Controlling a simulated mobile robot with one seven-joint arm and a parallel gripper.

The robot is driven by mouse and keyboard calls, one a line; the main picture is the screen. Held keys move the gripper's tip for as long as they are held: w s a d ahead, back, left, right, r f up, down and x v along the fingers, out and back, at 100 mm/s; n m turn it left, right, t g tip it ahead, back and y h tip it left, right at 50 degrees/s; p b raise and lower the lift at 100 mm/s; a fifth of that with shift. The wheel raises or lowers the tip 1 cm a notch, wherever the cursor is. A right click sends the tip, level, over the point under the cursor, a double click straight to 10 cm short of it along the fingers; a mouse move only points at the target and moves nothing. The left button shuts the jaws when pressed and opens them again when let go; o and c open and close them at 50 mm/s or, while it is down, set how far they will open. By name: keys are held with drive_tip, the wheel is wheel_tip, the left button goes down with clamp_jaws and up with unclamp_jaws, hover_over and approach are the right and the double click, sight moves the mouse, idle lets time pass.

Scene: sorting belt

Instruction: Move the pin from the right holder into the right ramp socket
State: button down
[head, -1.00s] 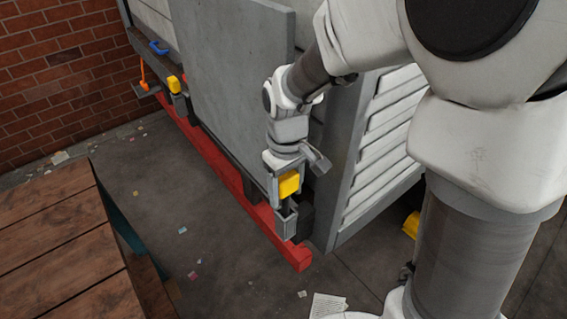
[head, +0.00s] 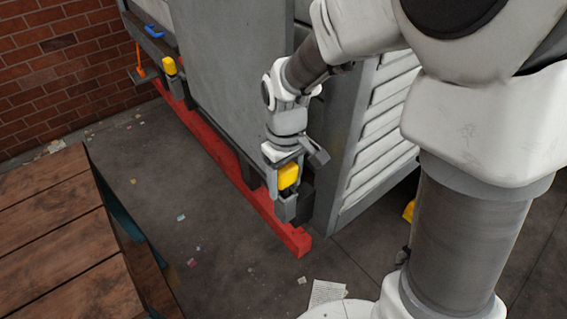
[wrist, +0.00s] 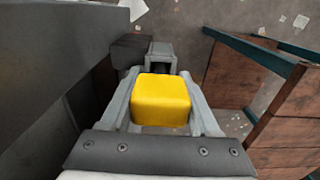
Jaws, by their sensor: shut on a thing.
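My gripper (head: 287,170) is shut on the yellow head of the pin (head: 288,177), at the near lower corner of the grey upright ramp (head: 218,95). The pin is upright, with its head just above a grey socket (head: 285,208); its lower end appears to be inside and is hidden. In the wrist view, the yellow head (wrist: 161,100) sits between both fingers, with the socket (wrist: 160,56) just beyond it. The right holder cannot be made out apart from this socket.
A second yellow-headed pin (head: 169,66) stands in a fitting at the far left, near an orange lever (head: 140,62) and a blue handle (head: 154,31). A red beam (head: 240,190) runs along the floor. A wooden-topped table (head: 60,235) stands at lower left.

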drive_tip(key=shift+f+b, duration=0.75)
drive_tip(key=shift+f, duration=0.35)
drive_tip(key=shift+c, duration=0.2)
unclamp_jaws()
drive_tip(key=shift+r, duration=0.1)
wheel_tip(320, 180, up, 18)
drive_tip(key=p, duration=0.1)
drive_tip(key=shift+f+p, duration=0.25)
drive_tip(key=shift+p, duration=0.05)
drive_tip(key=shift+d, duration=0.1)
drive_tip(key=s+d+m+t, duration=0.5)
drive_tip(key=s+d, duration=0.5)
drive_tip(key=s, duration=0.2)
drive_tip(key=shift+d+r+m+t, duration=0.2)
drive_tip(key=shift+m+t, duration=0.1)
drive_tip(key=shift+m, duration=0.6)
